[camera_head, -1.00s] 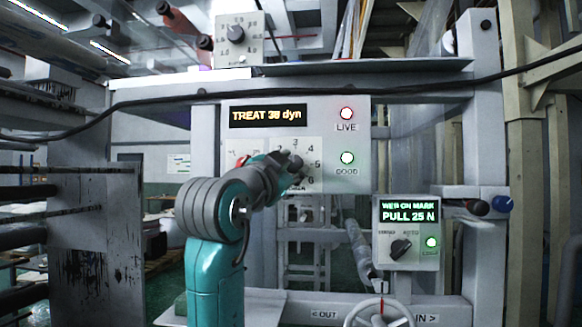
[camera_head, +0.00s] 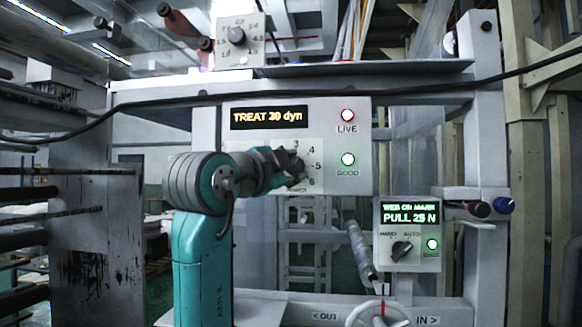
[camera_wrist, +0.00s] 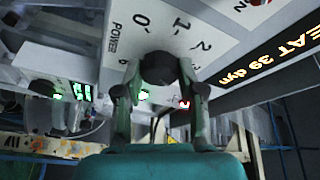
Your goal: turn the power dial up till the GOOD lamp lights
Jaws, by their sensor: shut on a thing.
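The power dial (camera_wrist: 160,68) is a dark round knob on a white scale plate with printed numbers; in the head view my arm mostly hides it. My gripper (camera_wrist: 158,82) has a finger on each side of the knob and is shut on it; it also shows in the head view (camera_head: 288,166). The amber display (camera_head: 268,117) above reads TREAT and what looks like 39 dyn, also in the wrist view (camera_wrist: 270,66). The GOOD lamp (camera_head: 348,159) glows green. The LIVE lamp (camera_head: 347,115) above it glows red.
A smaller box (camera_head: 408,212) at lower right reads PULL 25 N, with a selector knob (camera_head: 402,249) and a lit green lamp. A handwheel (camera_head: 378,312) sits below. Another dial (camera_head: 237,36) is above. A black cable (camera_head: 300,91) crosses in front of the frame.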

